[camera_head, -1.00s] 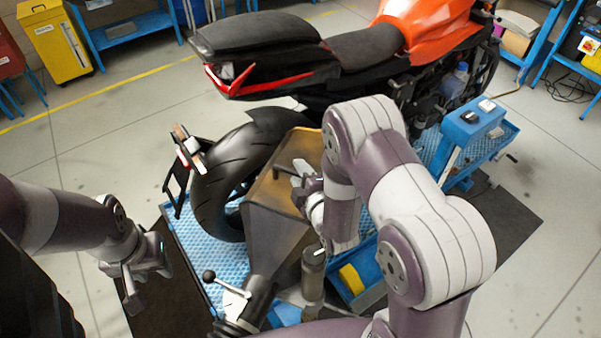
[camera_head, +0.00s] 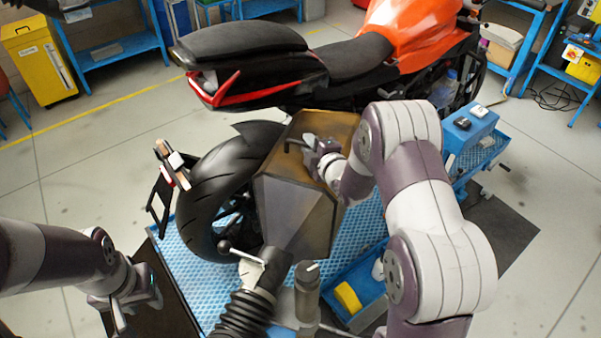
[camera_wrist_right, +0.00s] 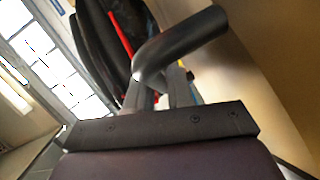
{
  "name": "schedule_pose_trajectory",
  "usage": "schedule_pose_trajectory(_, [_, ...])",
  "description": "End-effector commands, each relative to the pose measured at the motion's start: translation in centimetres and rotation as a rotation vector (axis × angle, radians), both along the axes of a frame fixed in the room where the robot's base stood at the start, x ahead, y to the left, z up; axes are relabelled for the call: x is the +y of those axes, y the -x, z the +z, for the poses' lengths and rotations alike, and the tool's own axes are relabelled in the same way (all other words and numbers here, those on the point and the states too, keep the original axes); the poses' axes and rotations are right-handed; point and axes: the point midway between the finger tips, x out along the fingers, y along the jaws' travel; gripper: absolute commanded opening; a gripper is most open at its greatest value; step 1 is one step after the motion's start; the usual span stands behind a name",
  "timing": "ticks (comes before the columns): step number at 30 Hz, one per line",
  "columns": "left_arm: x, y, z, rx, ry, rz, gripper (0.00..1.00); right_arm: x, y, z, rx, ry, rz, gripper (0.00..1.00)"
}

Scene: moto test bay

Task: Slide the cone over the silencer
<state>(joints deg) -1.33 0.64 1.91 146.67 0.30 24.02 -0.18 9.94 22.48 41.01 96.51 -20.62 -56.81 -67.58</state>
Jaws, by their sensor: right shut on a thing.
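The cone (camera_head: 330,128) is a large brownish faceted hood beside the motorcycle's rear wheel. Its grey tapered end (camera_head: 295,215) faces me, above a black ribbed hose (camera_head: 245,312). My right gripper (camera_head: 318,152) is shut on the cone's dark bent handle (camera_head: 294,144) at its upper side. The handle also shows between the fingers in the right wrist view (camera_wrist_right: 180,45), with the cone's tan wall (camera_wrist_right: 275,75) at the right. I cannot make out the silencer; the cone and my right arm cover that area. My left gripper (camera_head: 122,312) is low at the left, away from the cone; its finger gap is unclear.
The orange motorcycle (camera_head: 400,20) stands on a blue lift (camera_head: 190,270). Its rear tyre (camera_head: 205,200) and plate holder (camera_head: 160,190) are close left of the cone. A ball-ended lever (camera_head: 226,245) and a grey post (camera_head: 307,290) stand in front. A blue tray (camera_head: 365,312) is lower right.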

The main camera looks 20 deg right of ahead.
Motion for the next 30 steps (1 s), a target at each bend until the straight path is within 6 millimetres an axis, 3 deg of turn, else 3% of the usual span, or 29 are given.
schedule_pose_trajectory(12, [0.0,0.0,-0.4,0.0,0.0,0.0,0.38,-0.6,-0.7,0.0,0.003,0.002,-0.001,0.0])
schedule_pose_trajectory(13, [0.0,0.0,-0.4,0.0,0.0,0.0,0.38,-0.6,-0.7,0.0,0.003,0.002,-0.001,0.28])
schedule_pose_trajectory(14, [0.0,0.0,-0.4,0.0,0.0,0.0,0.38,-0.6,-0.7,0.0,0.003,0.003,-0.001,0.38])
schedule_pose_trajectory(15, [0.0,0.0,-0.4,0.0,0.0,0.0,0.38,-0.6,-0.7,0.0,0.004,0.002,-0.001,0.4])
schedule_pose_trajectory(25, [0.0,0.0,-0.7,0.0,0.0,0.0,0.38,-0.7,-0.2,-0.1,0.006,0.002,-0.001,0.4])
schedule_pose_trajectory(30, [0.0,0.0,-2.1,0.0,0.0,0.0,0.38,-1.0,2.4,0.3,0.004,0.002,-0.002,0.4])
